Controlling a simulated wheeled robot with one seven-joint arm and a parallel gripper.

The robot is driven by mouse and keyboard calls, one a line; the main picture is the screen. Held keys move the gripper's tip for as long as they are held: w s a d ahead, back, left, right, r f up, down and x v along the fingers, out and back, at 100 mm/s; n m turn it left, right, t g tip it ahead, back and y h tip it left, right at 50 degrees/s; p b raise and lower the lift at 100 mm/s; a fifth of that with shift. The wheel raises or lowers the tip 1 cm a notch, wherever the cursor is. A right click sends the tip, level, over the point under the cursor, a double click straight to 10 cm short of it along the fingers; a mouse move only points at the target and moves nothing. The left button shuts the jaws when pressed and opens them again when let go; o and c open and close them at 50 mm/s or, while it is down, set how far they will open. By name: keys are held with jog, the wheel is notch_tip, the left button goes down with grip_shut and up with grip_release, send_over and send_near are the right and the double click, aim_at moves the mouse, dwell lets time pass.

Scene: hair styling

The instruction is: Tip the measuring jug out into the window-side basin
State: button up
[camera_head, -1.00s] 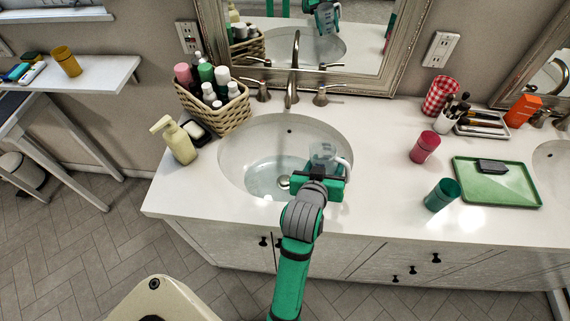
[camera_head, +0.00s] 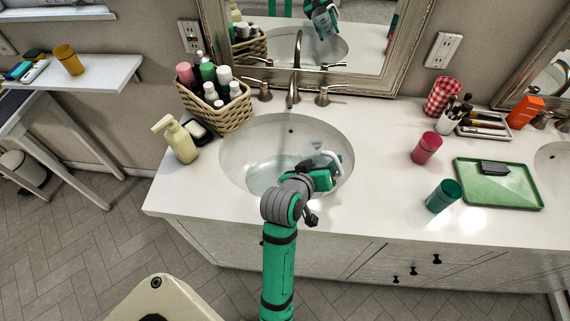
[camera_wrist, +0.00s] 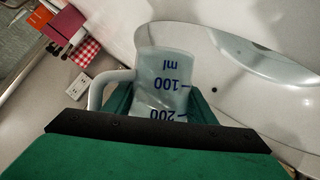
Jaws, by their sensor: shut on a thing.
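The translucent measuring jug (camera_wrist: 163,72), with blue "100 ml" and "200" marks and a white handle, is held between the fingers of my gripper (camera_wrist: 160,110). In the head view the jug (camera_head: 328,160) is tilted over the right part of the left-hand basin (camera_head: 236,155), partly hidden by my gripper (camera_head: 322,178). The white oval basin holds pale, clear liquid near its drain. In the wrist view the basin (camera_wrist: 235,95) lies to the right of the jug. I cannot tell whether liquid is left in the jug.
A brown faucet (camera_head: 294,85) stands behind the basin. A wicker basket (camera_head: 228,117) of bottles and a cream pump bottle (camera_head: 180,142) stand left. A green cup (camera_head: 443,196), red cup (camera_head: 426,149) and green tray (camera_head: 520,195) stand right. A second basin (camera_head: 550,160) shows at the right edge.

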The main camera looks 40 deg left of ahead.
dwell(0.3)
jog(key=shift+a+f+n+h, duration=0.2)
jog(key=shift+f+n+h, duration=0.05)
jog(key=shift+n+h, duration=0.35)
jog(key=shift+d+f+n+h, duration=0.15)
jog(key=shift+d+n+h, duration=0.15)
jog(key=shift+n+h, duration=0.4)
jog(key=shift+d+n+h, duration=0.1)
jog(key=shift+n+h, duration=0.6)
jog(key=shift+f, duration=0.1)
